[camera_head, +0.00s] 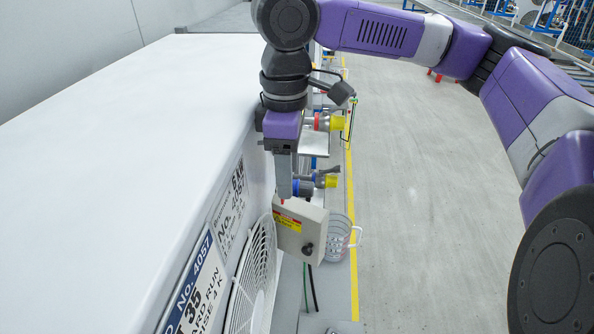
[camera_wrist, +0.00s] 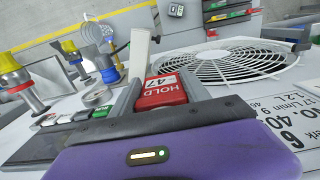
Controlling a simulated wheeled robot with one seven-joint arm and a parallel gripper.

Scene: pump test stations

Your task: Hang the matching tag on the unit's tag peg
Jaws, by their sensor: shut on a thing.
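My gripper (camera_head: 283,196) points down beside the front face of the white unit (camera_head: 120,130). In the wrist view it is shut on a red tag (camera_wrist: 162,92) that reads "HOLD" and a number ending in 47. In the head view only a small red bit shows at the fingertips, just above a grey box. The unit carries a blue and white plate (camera_head: 196,285) reading "No. 4057". A green piece marked "RUN" (camera_wrist: 99,112) lies left of the gripper in the wrist view. I cannot make out the tag peg for certain.
The grey box (camera_head: 294,238) with a yellow and red label and black knob sits below my gripper. Yellow-capped valves (camera_head: 326,181), a clear jug (camera_head: 338,240) and a fan grille (camera_head: 256,270) are close by. The floor right of the yellow line is clear.

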